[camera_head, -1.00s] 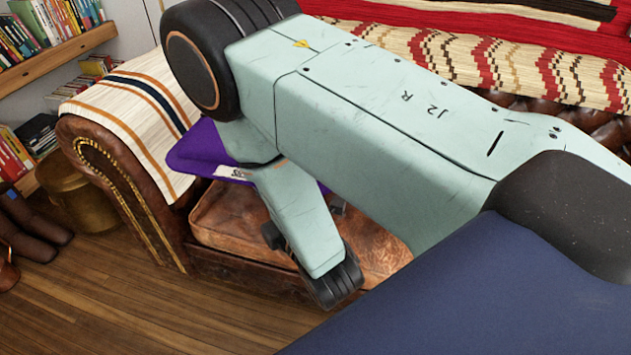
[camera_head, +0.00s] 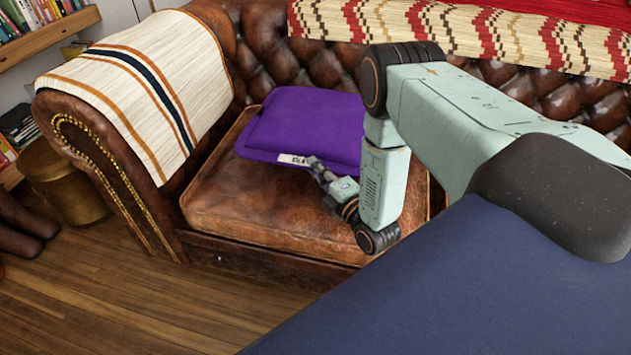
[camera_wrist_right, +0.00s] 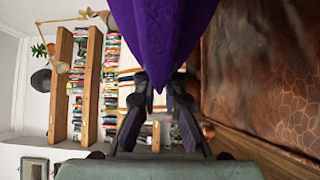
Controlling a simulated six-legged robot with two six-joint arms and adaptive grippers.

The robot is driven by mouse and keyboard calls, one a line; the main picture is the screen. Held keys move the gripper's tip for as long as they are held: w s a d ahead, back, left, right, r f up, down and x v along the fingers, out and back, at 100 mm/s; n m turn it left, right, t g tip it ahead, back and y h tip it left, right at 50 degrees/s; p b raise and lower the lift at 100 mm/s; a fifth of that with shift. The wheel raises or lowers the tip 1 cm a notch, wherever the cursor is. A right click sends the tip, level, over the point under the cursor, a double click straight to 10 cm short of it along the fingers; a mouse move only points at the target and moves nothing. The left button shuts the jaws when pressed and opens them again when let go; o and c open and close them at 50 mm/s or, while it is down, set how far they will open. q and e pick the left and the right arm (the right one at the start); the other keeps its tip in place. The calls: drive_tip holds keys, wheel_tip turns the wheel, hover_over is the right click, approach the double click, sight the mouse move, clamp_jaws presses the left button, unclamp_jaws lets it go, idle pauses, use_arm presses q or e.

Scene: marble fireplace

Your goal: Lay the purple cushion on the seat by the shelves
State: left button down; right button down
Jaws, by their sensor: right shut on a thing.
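The purple cushion (camera_head: 305,122) is flat over the back of the brown leather seat (camera_head: 250,205), beside the sofa arm on the shelf side. Its front edge, with a white label, faces me. I cannot tell whether its underside rests fully on the seat. My right gripper (camera_head: 318,168) is at that front edge, low over the seat. In the right wrist view the cushion (camera_wrist_right: 160,35) runs between the fingers of the right gripper (camera_wrist_right: 157,85), which are shut on its edge. My left gripper is not in view.
The sofa arm (camera_head: 75,125) carries a striped cloth (camera_head: 140,85). Bookshelves (camera_head: 50,45) and a brass-coloured pot (camera_head: 65,185) stand at the left. The tufted backrest (camera_head: 270,50) closes off the back, with a patterned throw (camera_head: 470,30) over it. The seat's front left is bare.

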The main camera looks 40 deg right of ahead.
wheel_tip(320, 180, down, 9)
drive_tip(key=b, duration=0.5)
drive_tip(key=shift+w, duration=0.15)
drive_tip(key=shift+r, duration=0.1)
drive_tip(key=c, duration=1.8)
unclamp_jaws()
drive_tip(key=o, duration=0.4)
drive_tip(key=shift+c, duration=0.2)
